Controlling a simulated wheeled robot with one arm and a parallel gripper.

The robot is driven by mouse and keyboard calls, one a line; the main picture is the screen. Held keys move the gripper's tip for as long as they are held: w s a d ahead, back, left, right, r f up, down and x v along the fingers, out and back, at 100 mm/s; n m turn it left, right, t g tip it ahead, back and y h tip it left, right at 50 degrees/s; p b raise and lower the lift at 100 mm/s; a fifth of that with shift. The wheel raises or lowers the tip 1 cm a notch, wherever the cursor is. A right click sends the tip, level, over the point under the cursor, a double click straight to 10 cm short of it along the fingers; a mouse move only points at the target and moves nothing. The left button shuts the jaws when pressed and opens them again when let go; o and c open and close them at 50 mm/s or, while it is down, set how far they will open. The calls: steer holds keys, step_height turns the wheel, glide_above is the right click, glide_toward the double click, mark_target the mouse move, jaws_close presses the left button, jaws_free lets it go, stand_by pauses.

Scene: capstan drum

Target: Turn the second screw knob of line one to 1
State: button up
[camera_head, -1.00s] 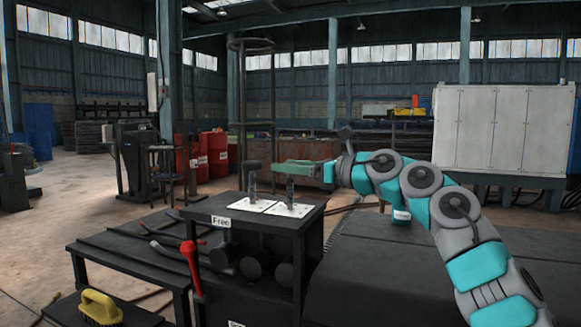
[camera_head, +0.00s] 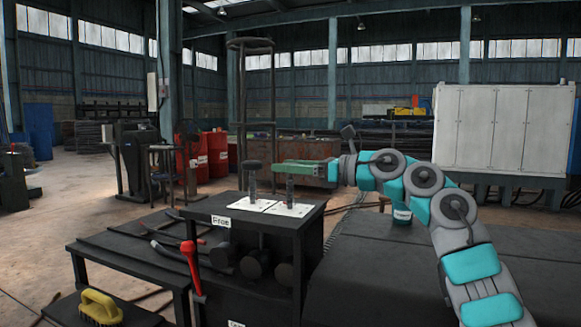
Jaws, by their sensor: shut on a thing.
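Two screw knobs stand upright on white plates on top of a black box. The first knob (camera_head: 252,180) is on the left, with a dark handle on a thin stem. The second knob (camera_head: 290,188) is on the right, and its dark stem shows below my gripper. My gripper (camera_head: 283,164), with long green fingers, reaches in level from the right and is shut on the top of the second knob. The fingers hide the knob's top, so its setting cannot be read. The first knob is free of the gripper.
The black box (camera_head: 262,225) has a white "Free" label, a red lever (camera_head: 191,262) and several dark round knobs on its front. A yellow brush (camera_head: 100,307) lies at the lower left. Flat dark surfaces lie on both sides of the box.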

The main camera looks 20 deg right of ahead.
stand_by(0.4)
steer(key=o, duration=1.4)
steer(key=shift+c, duration=0.2)
steer(key=shift+m+t+h, duration=0.9)
steer(key=shift+h, duration=0.2)
steer(key=shift+d+h, duration=0.1)
steer(key=shift+h, duration=0.2)
steer(key=shift+m+t+h, duration=0.5)
steer(key=shift+m+h, duration=0.2)
steer(key=shift+a+m+t+h, duration=0.2)
steer(key=shift+m+t+h, duration=0.2)
steer(key=shift+m+h, duration=0.3)
steer(key=shift+h, duration=0.6)
steer(key=shift+m+t+h+b, duration=0.3)
steer(key=shift+m+t+h, duration=0.1)
